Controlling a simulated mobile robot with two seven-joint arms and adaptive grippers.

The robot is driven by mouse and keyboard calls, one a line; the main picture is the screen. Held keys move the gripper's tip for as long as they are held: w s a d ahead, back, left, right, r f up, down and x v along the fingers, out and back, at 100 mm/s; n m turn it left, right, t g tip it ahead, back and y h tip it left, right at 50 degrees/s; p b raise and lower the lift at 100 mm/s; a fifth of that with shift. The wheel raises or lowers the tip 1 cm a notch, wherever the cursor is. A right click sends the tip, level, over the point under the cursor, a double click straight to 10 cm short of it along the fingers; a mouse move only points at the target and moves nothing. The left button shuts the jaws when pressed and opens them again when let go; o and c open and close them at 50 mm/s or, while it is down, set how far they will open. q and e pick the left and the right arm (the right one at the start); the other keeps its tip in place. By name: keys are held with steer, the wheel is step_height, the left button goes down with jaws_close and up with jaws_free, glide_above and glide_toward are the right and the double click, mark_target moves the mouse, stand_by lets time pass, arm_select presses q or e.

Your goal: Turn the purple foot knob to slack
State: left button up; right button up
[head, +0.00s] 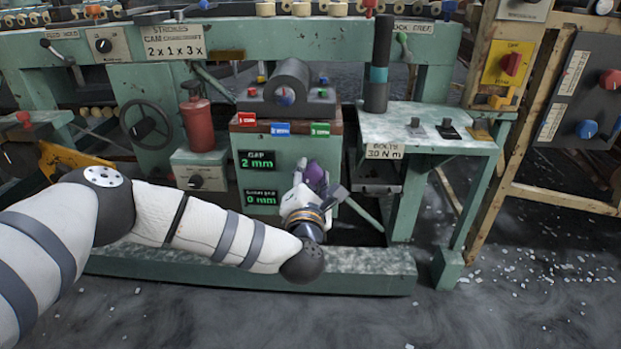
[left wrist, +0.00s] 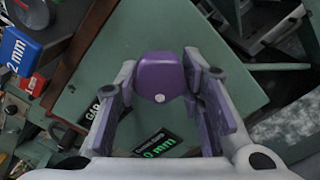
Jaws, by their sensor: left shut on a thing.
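The purple foot knob (left wrist: 160,75) is on the front of the green cabinet (left wrist: 85,75) and has a small white dot on its near edge. My left gripper (left wrist: 158,80) is shut on it, with one finger on each side. In the head view my left gripper (head: 312,192) is at the cabinet's right front, and it mostly hides the knob there. Beside it are two displays: the gap display (head: 257,161) reads 2 mm and the lower display (head: 260,198) reads 0 mm. My right gripper is not in view.
Red, blue and green labels (head: 280,128) run along the cabinet top, below a grey cylinder (head: 288,80). A green side table (head: 425,125) stands to the right, with a slanted green bar (head: 362,215) under it. A low green beam (head: 210,272) runs along the floor in front.

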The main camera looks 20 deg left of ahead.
arm_select(q)
steer(key=shift+n, duration=0.5)
stand_by(0.3)
steer(key=o, duration=1.1)
steer(key=shift+s+d, duration=0.1)
steer(key=v, duration=1.1)
steer(key=shift+s+d, duration=0.1)
steer(key=shift+s, duration=0.3)
